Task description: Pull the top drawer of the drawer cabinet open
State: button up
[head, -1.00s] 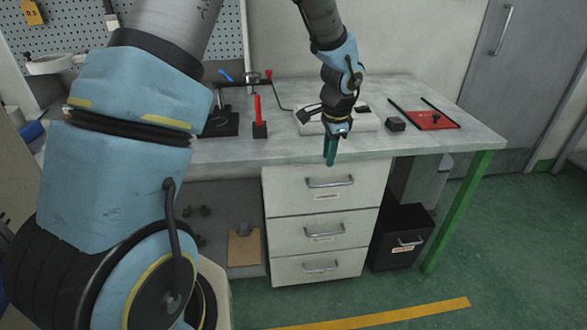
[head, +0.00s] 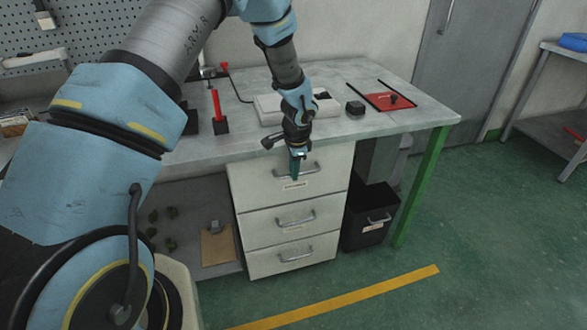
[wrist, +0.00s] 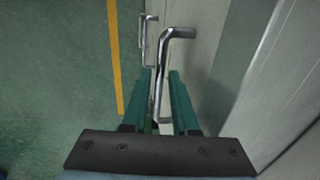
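The light grey drawer cabinet (head: 262,231) stands under the workbench, with three drawers and metal bar handles. Its top drawer (head: 330,164) looks flush with the others. My gripper (head: 294,176) points down at the top drawer's handle (head: 312,169), partly covering that handle in the head view. In the wrist view, the two teal fingers of my gripper (wrist: 161,76) are apart, with the bar of the handle (wrist: 178,33) running in the gap between them. The fingers do not look closed on it; whether either one touches it I cannot tell.
The workbench top (head: 385,136) overhangs just above the drawer. A black bin (head: 371,218) stands right of the cabinet, beside a green table leg (head: 419,185). A lower handle (wrist: 143,42) shows in the wrist view. The green floor in front is clear, with a yellow line (head: 340,300).

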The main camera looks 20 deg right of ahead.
grip_shut()
dwell(1.5)
